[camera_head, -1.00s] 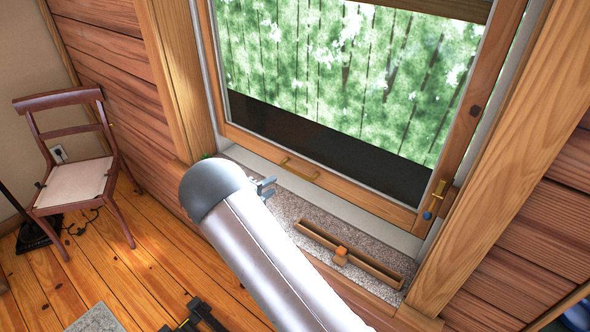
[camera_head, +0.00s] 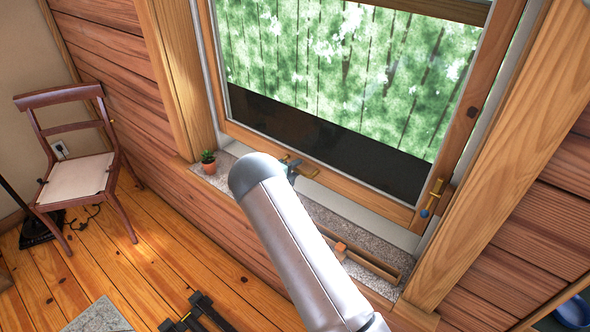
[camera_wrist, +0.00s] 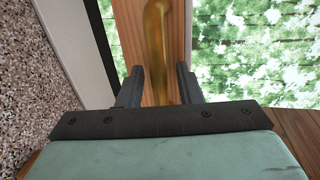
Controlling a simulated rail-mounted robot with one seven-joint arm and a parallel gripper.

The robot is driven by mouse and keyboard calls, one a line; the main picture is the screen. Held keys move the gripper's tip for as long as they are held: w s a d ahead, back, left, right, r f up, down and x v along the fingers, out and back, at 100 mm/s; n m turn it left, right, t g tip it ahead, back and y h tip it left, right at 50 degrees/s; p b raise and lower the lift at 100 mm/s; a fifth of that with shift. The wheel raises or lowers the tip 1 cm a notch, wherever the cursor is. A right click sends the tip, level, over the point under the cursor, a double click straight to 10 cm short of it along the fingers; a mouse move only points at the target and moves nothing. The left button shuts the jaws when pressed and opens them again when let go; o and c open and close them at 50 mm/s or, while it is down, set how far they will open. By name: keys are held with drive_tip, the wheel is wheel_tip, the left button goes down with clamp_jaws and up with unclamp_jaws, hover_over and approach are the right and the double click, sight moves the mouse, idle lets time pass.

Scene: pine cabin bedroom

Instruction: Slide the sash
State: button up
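The window sash has a wooden frame, and its bottom rail (camera_head: 355,193) is low in the opening, just above the stone sill. A brass handle (camera_head: 310,171) is fixed on that rail, partly hidden by my gripper (camera_head: 291,167). In the wrist view the brass handle (camera_wrist: 156,40) runs up along the wooden rail and lies between the two dark fingers of my gripper (camera_wrist: 160,73). The fingers are apart, with wood showing between them and the handle.
A small potted plant (camera_head: 208,161) stands on the sill's left end. A wooden slotted piece (camera_head: 375,263) with an orange block (camera_head: 340,249) lies on the sill, partly behind my arm. A chair (camera_head: 80,170) stands at the left wall.

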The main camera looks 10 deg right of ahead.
clamp_jaws()
wheel_tip(320, 180, down, 10)
drive_tip(key=b, duration=0.6)
drive_tip(key=shift+s+b, duration=0.1)
drive_tip(key=shift+b, duration=0.25)
drive_tip(key=shift+r, duration=0.2)
unclamp_jaws()
drive_tip(key=shift+r, duration=0.1)
drive_tip(key=shift+a, duration=0.1)
drive_tip(key=b+v, duration=0.1)
drive_tip(key=v, duration=1.6)
